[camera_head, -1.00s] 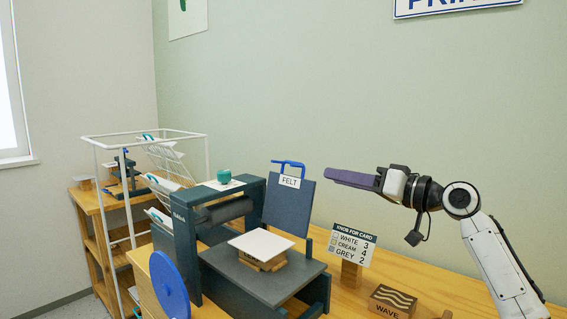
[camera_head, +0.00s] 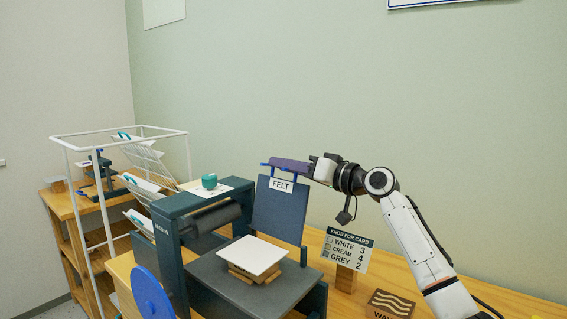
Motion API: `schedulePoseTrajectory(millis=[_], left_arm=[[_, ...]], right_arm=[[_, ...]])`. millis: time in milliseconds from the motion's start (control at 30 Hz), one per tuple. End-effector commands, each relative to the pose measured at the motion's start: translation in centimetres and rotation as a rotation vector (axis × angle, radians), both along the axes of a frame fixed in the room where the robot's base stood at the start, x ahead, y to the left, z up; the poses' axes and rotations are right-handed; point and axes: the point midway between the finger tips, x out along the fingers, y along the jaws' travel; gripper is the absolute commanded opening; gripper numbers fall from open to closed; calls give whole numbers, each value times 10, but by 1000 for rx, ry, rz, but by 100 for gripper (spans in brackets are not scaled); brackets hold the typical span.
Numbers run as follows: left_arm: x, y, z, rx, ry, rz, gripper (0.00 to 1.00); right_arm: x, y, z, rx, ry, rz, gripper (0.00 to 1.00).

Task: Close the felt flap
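The felt flap (camera_head: 279,214) is a dark blue panel labelled FELT. It stands up, leaning back slightly, at the far edge of the press bed (camera_head: 222,283). A blue handle (camera_head: 265,165) tops it, and only parts of the handle show. My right gripper (camera_head: 275,163) has long dark purple fingers and lies across the handle from the right. The fingers hide most of the handle bar. I cannot tell whether they touch it or whether they are apart. My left gripper is not in view.
A white card on a wooden block (camera_head: 253,256) lies on the bed. The roller (camera_head: 212,219) and a teal knob (camera_head: 209,181) are at left, with a blue wheel (camera_head: 151,297) in front. A card sign (camera_head: 348,249) and WAVE block (camera_head: 391,303) stand at right.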

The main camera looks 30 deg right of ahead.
Motion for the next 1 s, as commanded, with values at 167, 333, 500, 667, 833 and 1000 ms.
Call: schedulePoseTrajectory(millis=[167,333,500,667,833,1000], left_arm=[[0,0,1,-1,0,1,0],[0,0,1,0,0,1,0],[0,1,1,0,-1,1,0],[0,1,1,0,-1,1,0],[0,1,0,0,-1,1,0],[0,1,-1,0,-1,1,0]], right_arm=[[6,3,0,0,1,0,26],[6,3,-1,0,1,0,26],[6,3,-1,0,1,0,3],[6,3,-1,0,1,0,0],[6,4,-1,-5,-1,0,0],[3,11,1,-44,-16,2,0]])
